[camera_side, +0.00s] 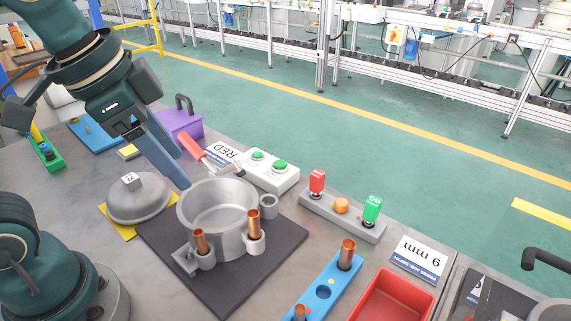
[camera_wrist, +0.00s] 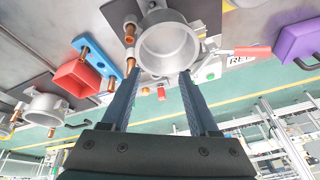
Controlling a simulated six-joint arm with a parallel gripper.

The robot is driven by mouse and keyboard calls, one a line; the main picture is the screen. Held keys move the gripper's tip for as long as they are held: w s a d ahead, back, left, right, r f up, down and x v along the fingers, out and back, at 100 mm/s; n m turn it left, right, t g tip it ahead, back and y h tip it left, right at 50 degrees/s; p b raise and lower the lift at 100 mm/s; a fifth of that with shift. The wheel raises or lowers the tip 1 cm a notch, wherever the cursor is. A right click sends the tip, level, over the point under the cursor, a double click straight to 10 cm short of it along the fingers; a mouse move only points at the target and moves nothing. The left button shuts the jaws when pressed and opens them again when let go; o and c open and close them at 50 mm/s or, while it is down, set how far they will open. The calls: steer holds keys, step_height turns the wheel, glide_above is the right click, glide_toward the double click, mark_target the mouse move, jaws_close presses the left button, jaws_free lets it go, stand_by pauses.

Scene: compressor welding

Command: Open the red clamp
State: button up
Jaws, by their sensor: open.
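The red clamp has a red handle (camera_side: 191,147) and a metal body behind the grey metal pot (camera_side: 218,215). In the wrist view the red handle (camera_wrist: 252,52) lies right of the pot (camera_wrist: 168,48), beyond my right finger. Its metal end runs toward the pot's rim; I cannot tell how it grips. My gripper (camera_side: 182,182) points down beside the pot's rear left rim in the side view. In the wrist view my gripper (camera_wrist: 156,84) has its fingers wide apart, with nothing between them and the handle outside them. Part of the clamp's base is hidden.
The pot stands on a dark mat (camera_side: 265,268) with copper tubes at its front. A domed lid (camera_side: 138,198) lies left. A blue bar (camera_side: 320,292) and red tray (camera_side: 392,298) are at front right.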

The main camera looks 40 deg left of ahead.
steer(key=w+d+f+m+g, duration=0.1)
steer(key=w+d+m, duration=0.1)
steer(key=w+d+f+m+g, duration=0.1)
steer(key=w+d, duration=0.1)
steer(key=w+d+f+m+g, duration=0.1)
steer(key=w+d+f+m, duration=0.1)
steer(key=d, duration=0.1)
steer(key=shift+w+m+g, duration=0.1)
steer(key=shift+m+g, duration=0.2)
steer(key=shift+d+f+g, duration=0.3)
steer(key=shift+d+f, duration=0.1)
steer(key=shift+f, duration=0.2)
